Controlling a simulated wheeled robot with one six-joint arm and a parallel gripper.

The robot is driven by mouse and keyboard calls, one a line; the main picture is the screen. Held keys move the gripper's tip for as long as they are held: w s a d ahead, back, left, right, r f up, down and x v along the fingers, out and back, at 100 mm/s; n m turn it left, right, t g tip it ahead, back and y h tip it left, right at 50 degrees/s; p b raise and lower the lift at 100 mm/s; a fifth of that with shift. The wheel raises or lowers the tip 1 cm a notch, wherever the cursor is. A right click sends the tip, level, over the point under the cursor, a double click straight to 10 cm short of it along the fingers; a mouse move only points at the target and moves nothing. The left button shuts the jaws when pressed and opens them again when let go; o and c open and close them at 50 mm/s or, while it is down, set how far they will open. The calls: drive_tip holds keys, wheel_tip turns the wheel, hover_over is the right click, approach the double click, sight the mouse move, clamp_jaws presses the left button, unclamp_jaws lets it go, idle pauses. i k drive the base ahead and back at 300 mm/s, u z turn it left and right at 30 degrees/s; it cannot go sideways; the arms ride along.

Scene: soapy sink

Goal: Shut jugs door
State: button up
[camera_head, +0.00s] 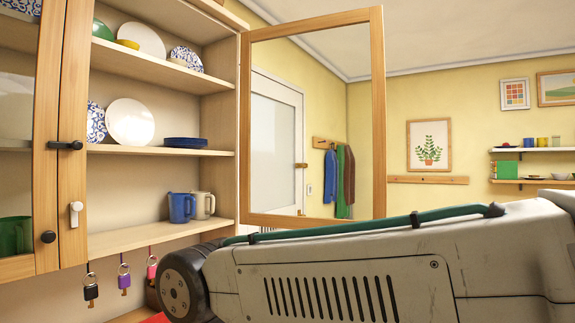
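The wood-framed glass cabinet door (378,120) stands wide open, hinged on the right side of the open cabinet section and swung out to the right. Through its pane I see the room behind. A blue jug (181,208) and a beige jug (203,205) stand side by side on the lowest shelf (150,236) of that section. My arm crosses the lower right foreground, just below the open door in the picture, and hides what is behind it. I cannot tell whether it touches the door. My gripper is not in view.
The left glass door (62,130) is shut and carries a dark handle. Plates and bowls stand on the upper shelves. Coats (340,182) hang on the far wall.

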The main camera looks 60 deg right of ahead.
sight(374, 16)
drive_tip(key=k, duration=1)
drive_tip(key=z, duration=2.2)
drive_tip(key=i, duration=4.15)
drive_tip(key=u, duration=3.7)
